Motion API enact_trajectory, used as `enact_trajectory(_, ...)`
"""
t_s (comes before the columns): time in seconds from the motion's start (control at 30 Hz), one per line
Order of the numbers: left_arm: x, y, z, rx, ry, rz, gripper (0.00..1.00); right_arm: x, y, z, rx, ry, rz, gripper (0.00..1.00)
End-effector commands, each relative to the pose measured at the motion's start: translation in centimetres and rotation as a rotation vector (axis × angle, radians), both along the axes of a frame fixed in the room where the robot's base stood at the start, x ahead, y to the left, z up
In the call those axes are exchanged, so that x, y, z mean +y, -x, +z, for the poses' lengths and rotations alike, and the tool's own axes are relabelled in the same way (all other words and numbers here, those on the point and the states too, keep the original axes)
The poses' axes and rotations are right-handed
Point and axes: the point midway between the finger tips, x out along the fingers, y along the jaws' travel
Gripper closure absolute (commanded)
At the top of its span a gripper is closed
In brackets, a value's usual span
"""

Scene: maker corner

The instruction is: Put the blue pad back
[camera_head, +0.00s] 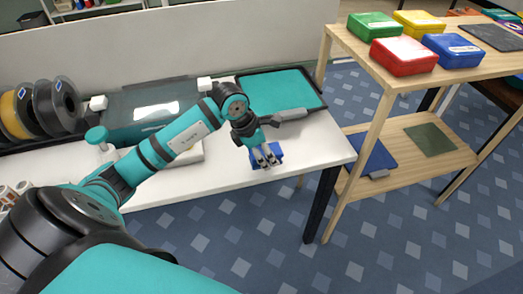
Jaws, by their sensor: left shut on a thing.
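A small blue pad (279,153) is at the fingertips of my left gripper (267,161), near the front right edge of the white table (226,176). My left gripper points down and is shut on the pad. The fingers cover part of the pad, and I cannot tell whether it touches the tabletop. My right gripper is not in view.
A dark-rimmed tray (322,104) with a teal inside lies behind the gripper. Dark spools (64,100) stand at the left. A wooden shelf (398,84) at the right carries coloured boxes; its lower board has a blue mat (371,154) and a green mat (430,139).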

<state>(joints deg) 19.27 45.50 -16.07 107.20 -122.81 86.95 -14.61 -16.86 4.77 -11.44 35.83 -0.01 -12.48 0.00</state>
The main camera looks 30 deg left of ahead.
Motion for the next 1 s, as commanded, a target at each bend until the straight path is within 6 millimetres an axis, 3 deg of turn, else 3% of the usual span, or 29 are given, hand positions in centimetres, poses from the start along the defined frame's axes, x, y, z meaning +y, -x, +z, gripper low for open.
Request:
enact_trajectory(0.1, 1.9, -1.6, -0.1, -0.001, 0.002, 0.002, 0.87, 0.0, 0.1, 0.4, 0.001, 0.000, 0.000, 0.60)
enact_trajectory(0.23, 2.9, -2.4, -0.3, -0.001, 0.002, 0.000, 0.87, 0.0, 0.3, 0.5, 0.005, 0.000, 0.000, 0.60)
enact_trajectory(0.37, 3.0, -2.5, -0.9, 0.001, 0.003, -0.002, 0.87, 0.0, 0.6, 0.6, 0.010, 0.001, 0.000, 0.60)
enact_trajectory(0.6, 3.0, -2.4, -3.8, 0.001, 0.003, -0.001, 0.87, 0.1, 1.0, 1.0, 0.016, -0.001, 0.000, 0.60)
enact_trajectory(0.93, 3.1, -2.5, -4.3, -0.002, 0.000, -0.003, 0.87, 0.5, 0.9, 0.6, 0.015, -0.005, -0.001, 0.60)
enact_trajectory(0.97, 3.0, -2.5, -4.2, -0.002, 0.000, -0.003, 0.49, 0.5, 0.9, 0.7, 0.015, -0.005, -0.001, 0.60)
enact_trajectory(1.0, 3.0, -2.5, -4.1, -0.001, 0.000, -0.003, 0.44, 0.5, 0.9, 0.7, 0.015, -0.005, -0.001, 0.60)
